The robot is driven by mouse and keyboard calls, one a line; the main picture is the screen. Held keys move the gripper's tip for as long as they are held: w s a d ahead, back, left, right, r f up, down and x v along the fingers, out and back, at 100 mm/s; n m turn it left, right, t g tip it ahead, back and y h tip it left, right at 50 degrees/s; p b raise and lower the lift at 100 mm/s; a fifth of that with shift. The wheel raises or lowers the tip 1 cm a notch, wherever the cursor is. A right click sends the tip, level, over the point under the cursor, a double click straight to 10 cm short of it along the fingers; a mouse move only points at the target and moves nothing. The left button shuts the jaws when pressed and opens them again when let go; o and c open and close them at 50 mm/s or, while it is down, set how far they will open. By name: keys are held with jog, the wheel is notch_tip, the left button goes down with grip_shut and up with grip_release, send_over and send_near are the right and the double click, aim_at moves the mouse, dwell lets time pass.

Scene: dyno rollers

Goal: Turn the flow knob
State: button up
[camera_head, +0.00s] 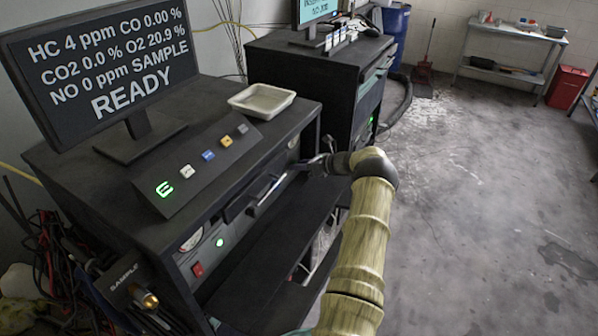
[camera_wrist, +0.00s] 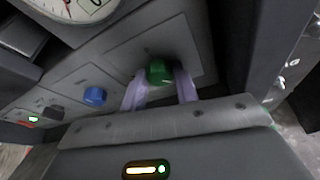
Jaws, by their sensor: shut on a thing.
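In the wrist view a green knob (camera_wrist: 158,69) sticks out from a grey panel (camera_wrist: 192,62) on the cabinet front. My gripper (camera_wrist: 160,86) has its two pale fingers on either side of the green knob and is shut on it. No readable label tells whether this is the flow knob. A blue knob (camera_wrist: 95,96) and a dark knob (camera_wrist: 53,112) sit farther left on the same front. In the head view my gripper (camera_head: 314,163) reaches the right end of the analyser cabinet's front; the green knob cannot be made out there.
A round gauge (camera_wrist: 75,8) is above the knobs. A handle bar (camera_head: 266,194) projects from the cabinet front left of my gripper. A monitor (camera_head: 105,70) showing READY and a white tray (camera_head: 261,101) stand on top.

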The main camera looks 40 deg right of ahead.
jog(key=m+b, duration=0.1)
jog(key=m+y+b, duration=0.1)
jog(key=b, duration=0.1)
jog(key=f+m+y+b, duration=0.1)
jog(key=m+b, duration=0.1)
jog(key=shift+d, duration=0.25)
jog(key=shift+m+y+b, duration=0.7)
jog(key=shift+m+b, duration=0.3)
jog(key=shift+b, duration=0.2)
jog(key=shift+r+m, duration=0.1)
jog(key=shift+m, duration=0.2)
jog(key=shift+b, duration=0.3)
jog(key=o, duration=1)
jog(key=shift+d+r, duration=0.1)
jog(key=shift+r, duration=0.1)
